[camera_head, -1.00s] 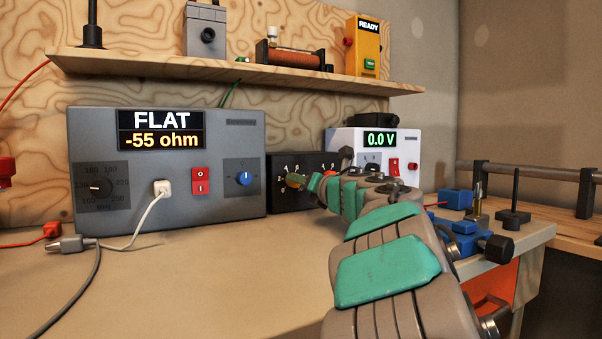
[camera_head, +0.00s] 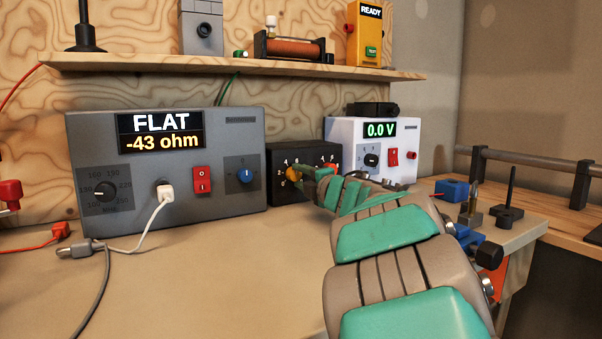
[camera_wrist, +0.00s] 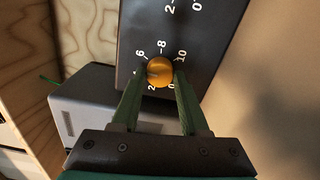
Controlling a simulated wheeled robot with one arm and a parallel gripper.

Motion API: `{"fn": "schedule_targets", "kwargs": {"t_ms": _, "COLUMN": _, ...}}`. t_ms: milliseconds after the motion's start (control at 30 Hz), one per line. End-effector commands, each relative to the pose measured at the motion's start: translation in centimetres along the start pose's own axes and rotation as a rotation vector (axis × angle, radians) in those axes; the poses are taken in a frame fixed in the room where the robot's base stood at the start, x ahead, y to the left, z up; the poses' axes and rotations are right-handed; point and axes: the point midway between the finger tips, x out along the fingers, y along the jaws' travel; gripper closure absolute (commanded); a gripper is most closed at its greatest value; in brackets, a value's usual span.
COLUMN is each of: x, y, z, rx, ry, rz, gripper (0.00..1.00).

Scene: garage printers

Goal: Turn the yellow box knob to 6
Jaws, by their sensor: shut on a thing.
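The yellow knob (camera_head: 293,174) sits on the front of a black box (camera_head: 290,153) on the bench. In the wrist view the yellow knob (camera_wrist: 160,72) is between the two green fingers of my gripper (camera_wrist: 160,71), which is shut on it. The dial on the black box (camera_wrist: 200,22) shows 0, 2, 6, 8 and 10 around the knob. A darker mark on the knob seems to lie on its left side, but I cannot read its exact setting. In the head view my gripper (camera_head: 302,178) partly covers the box front.
A grey meter (camera_head: 215,207) reading FLAT, -43 ohm stands left of the black box. A white 0.0 V unit (camera_head: 346,134) stands to its right. A wooden shelf (camera_head: 230,66) runs above. Blue and black tools lie at the right bench edge.

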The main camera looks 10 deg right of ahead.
Motion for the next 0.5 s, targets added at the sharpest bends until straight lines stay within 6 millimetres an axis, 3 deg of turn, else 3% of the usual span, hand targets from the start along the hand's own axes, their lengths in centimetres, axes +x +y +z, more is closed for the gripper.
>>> {"fn": "schedule_targets", "kwargs": {"t_ms": 500, "x": 0.02, "y": -0.17, "z": -0.06, "rx": 0.343, "ry": 0.001, "rz": -0.001, "gripper": 1.00}}
